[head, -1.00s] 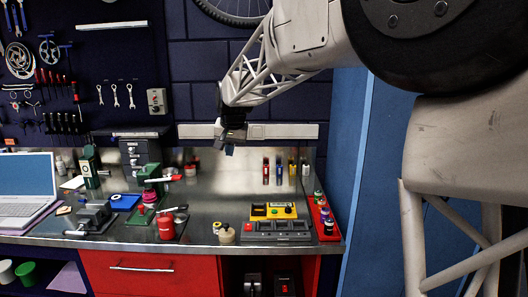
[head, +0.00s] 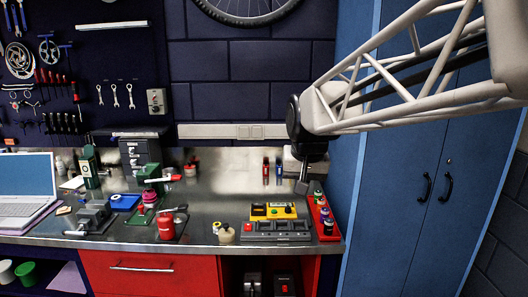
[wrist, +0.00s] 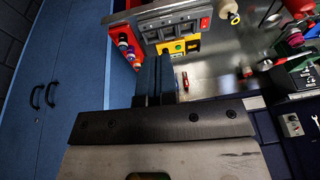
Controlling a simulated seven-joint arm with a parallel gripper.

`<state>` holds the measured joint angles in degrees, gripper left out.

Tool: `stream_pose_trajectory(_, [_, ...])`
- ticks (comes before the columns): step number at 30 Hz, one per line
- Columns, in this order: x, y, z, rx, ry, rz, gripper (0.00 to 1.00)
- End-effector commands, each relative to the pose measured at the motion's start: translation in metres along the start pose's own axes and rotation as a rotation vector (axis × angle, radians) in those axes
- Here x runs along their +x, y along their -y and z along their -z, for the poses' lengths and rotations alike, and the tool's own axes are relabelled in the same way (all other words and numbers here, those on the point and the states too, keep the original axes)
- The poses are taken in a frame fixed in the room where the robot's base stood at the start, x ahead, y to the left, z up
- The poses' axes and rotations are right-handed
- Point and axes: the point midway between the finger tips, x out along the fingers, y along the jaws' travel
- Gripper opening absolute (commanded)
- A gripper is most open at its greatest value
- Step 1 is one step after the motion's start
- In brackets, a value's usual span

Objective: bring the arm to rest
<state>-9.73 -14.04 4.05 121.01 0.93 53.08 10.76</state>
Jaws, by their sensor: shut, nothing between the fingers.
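My gripper (head: 302,187) hangs in the air over the right end of the workbench (head: 210,212), close to the blue cabinet. In the wrist view its fingers (wrist: 155,80) are together, with nothing between them. The gripper points down in the head view, and my pale lattice arm reaches in from the right. In the head view it hides part of the back wall and the back right of the bench.
A red tray (head: 323,222) of small bottles, a yellow box (head: 273,210) and a grey slotted block (head: 277,231) sit below my gripper. The blue cabinet (head: 400,200) stands at the right. A vise (head: 95,217) and laptop (head: 25,190) are farther left.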

Motion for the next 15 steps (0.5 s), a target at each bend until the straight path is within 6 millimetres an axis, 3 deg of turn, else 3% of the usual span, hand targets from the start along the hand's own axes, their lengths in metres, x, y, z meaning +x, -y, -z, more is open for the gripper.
stream_pose_trajectory(15, [0.001, -0.069, -0.138, -0.006, 0.016, -0.039, 0.0])
